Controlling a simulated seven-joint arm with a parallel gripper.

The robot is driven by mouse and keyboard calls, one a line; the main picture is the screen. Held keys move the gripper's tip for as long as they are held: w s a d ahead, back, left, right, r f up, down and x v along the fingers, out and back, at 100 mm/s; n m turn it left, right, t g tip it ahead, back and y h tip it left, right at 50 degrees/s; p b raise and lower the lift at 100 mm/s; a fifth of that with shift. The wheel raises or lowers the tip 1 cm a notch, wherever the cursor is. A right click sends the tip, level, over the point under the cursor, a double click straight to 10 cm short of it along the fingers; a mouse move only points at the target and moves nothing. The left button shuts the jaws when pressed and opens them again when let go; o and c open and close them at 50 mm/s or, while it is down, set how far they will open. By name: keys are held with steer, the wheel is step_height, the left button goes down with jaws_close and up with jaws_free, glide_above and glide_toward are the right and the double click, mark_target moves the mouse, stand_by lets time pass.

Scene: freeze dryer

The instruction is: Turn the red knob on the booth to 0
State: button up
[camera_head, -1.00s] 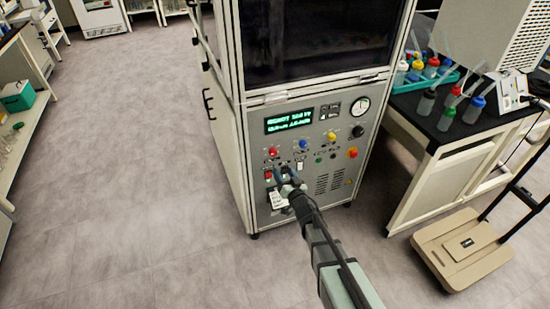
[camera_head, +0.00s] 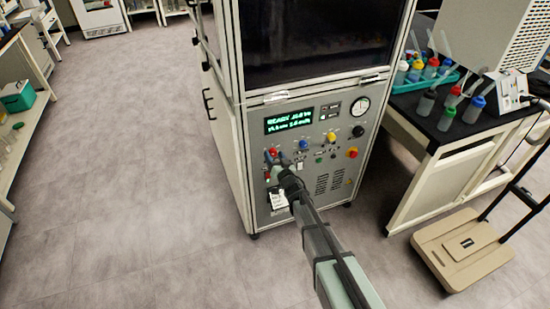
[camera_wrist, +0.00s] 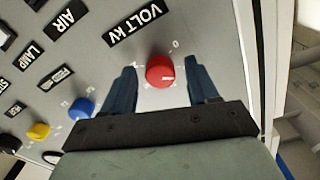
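The red knob (camera_wrist: 160,71) sits on the booth's grey front panel, below a black "VOLT kV" label (camera_wrist: 139,24) in the wrist view. A white pointer mark shows on the knob's face, and a "0" is printed on its upper right. My gripper (camera_wrist: 163,80) is open, with one blue finger on each side of the knob. Gaps show between the fingers and the knob. In the head view my gripper (camera_head: 278,157) is at the panel's left side and partly covers the red knob (camera_head: 272,152).
The booth panel (camera_head: 335,184) also has a blue knob (camera_head: 303,144), a yellow knob (camera_head: 331,137), a lit green display (camera_head: 289,121) and a round gauge (camera_head: 360,106). A bench with bottles stands to the right. A platform cart (camera_head: 462,250) is on the floor. Floor at left is clear.

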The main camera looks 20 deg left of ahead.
steer(key=c, duration=1)
steer(key=shift+o, duration=0.2)
steer(key=shift+n, duration=0.4)
steer(key=n, duration=0.5)
steer(key=shift+d+n, duration=0.1)
steer(key=shift+n, duration=0.3)
steer(key=n, duration=0.5)
steer(key=shift+w, duration=0.1)
steer(key=shift+n, duration=0.3)
steer(key=o, duration=1)
steer(key=shift+o, duration=0.2)
steer(key=shift+d, duration=0.1)
